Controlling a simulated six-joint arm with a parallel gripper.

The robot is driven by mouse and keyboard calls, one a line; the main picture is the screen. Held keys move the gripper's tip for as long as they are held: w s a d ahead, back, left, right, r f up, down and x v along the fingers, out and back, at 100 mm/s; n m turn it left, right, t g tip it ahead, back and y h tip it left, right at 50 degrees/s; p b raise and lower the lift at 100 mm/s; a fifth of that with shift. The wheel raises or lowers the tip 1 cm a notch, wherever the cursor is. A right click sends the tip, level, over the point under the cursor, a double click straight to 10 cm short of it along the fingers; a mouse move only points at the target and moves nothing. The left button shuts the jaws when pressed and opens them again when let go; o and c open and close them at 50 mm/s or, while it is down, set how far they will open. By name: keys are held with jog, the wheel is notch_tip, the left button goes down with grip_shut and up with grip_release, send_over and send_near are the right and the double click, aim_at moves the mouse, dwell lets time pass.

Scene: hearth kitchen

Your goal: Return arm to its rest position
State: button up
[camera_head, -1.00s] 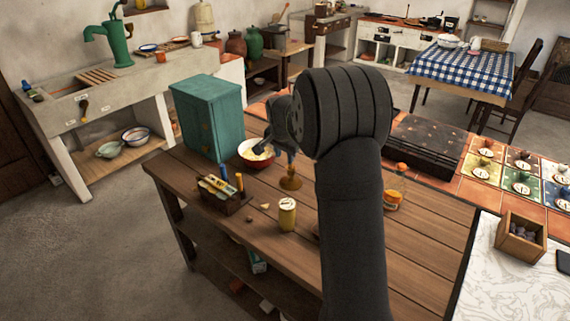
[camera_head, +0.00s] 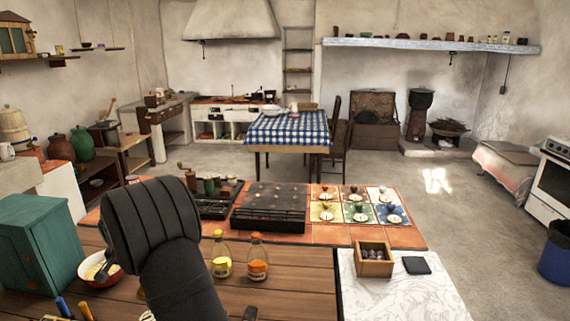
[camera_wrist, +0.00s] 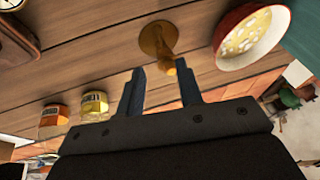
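My arm (camera_head: 165,245) reaches over the wooden counter (camera_head: 300,275) at the lower left of the head view. It hides most of my gripper there. In the wrist view my gripper (camera_wrist: 160,76) shows two dark fingers, spread apart. A brass-coloured object with a round base and a stem (camera_wrist: 155,38) stands on the counter just past the fingertips. Its stem end shows between the fingers in the picture, but they do not close on it. I cannot tell how far apart in depth they are.
A red bowl with pale contents (camera_head: 98,270) stands beside the arm, near a green cabinet (camera_head: 38,240). Two bottles, yellow-capped (camera_head: 221,258) and orange-capped (camera_head: 257,260), stand to the right. A wooden box (camera_head: 374,268) sits on the white patterned surface (camera_head: 400,295).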

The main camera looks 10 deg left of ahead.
jog(key=x, duration=1.2)
jog(key=shift+r, duration=0.1)
jog(key=v, duration=1.8)
jog(key=x, duration=1.8)
jog(key=shift+s, duration=0.1)
jog(key=shift+w+g, duration=0.2)
jog(key=shift+g, duration=0.1)
jog(key=g, duration=0.2)
jog(key=shift+w+r+g, duration=0.2)
jog(key=shift+r+g, duration=0.1)
jog(key=shift+g, duration=0.1)
jog(key=w+d+r, duration=0.1)
jog(key=d+r, duration=0.1)
jog(key=r, duration=0.6)
jog(key=w+d+r+t, duration=0.1)
jog(key=d+r, duration=0.2)
jog(key=r, duration=0.6)
